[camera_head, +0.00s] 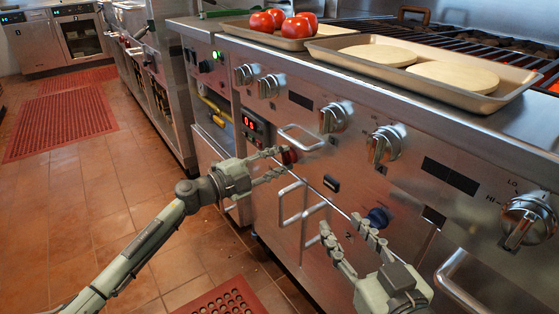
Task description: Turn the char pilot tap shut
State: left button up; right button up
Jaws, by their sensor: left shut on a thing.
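A dark red round knob (290,156) sits on the grill's steel front panel, left of the middle. My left gripper (280,163) is shut on this red knob, with its fingers on either side. A blue knob (378,217) sits lower and further right on the same panel. My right gripper (341,225) is open and empty in front of the panel, left of the blue knob. No label shows clearly enough to tell which knob is the char pilot tap.
Large steel knobs (335,117) line the panel above. Bar handles (301,139) stick out close to both grippers. A tray (490,104) with flat pale rounds and another with red tomatoes (296,27) rest on top. Tiled floor (100,200) is free at the left.

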pick_arm(q)
jog(key=shift+f+m, duration=0.1)
jog(key=shift+m, duration=1)
jog(key=shift+m+b, duration=0.4)
jog(key=shift+m, duration=0.5)
pick_arm(e)
jog(key=shift+s+a+r+t+y, duration=0.1)
jog(key=shift+a+r+t+y, duration=0.2)
jog(key=shift+r, duration=0.4)
jog(key=shift+s+a+r+t+y, duration=0.15)
jog(key=shift+a+r+t, duration=0.2)
jog(key=shift+r, duration=0.4)
jog(key=shift+a+r+t+y, duration=0.25)
jog(key=shift+r+t, duration=0.1)
jog(key=shift+r, duration=0.35)
pick_arm(q)
jog(key=o, duration=1.2)
jog(key=shift+c, duration=0.2)
jog(key=v, duration=1.2)
jog(key=shift+a, duration=0.1)
pick_arm(e)
jog(key=shift+a, duration=0.1)
